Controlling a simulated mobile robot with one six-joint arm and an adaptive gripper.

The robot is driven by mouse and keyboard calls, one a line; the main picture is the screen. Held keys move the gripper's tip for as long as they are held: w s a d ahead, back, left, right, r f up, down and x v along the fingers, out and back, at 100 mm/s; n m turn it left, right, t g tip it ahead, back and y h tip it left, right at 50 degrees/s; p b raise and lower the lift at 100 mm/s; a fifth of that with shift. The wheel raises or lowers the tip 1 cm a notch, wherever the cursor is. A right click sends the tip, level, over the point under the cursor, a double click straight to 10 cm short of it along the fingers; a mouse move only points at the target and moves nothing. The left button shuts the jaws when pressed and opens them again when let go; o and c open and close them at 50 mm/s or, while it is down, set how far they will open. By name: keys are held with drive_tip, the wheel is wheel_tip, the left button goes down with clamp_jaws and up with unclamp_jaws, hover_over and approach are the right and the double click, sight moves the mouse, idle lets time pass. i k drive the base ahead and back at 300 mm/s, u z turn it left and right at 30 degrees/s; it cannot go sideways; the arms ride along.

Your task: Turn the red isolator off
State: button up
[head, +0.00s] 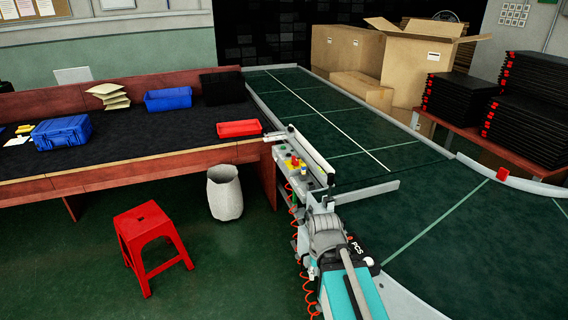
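A small grey control box (311,180) is fixed at the near left side of the conveyor, beside the end of the workbench. On it is a small red part (294,161) with yellow around it, which looks like the red isolator. Its handle position is too small to read. My teal and grey arm reaches up from the bottom of the head view, just in front of the box. The arm's end (326,204) is close to the box's near edge, but its fingers cannot be made out. I cannot tell whether it touches anything.
The green conveyor (345,110) with grey rails curves away on the right. The workbench (150,139) holds blue, black and red bins. A red stool (150,232) and a pale waste bin (225,192) stand on the floor left of my arm. An orange coiled hose hangs below the box.

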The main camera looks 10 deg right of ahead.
sight(296, 162)
drive_tip(key=k, duration=0.5)
drive_tip(key=z, duration=0.05)
drive_tip(key=i, duration=1.4)
drive_tip(key=u, duration=0.55)
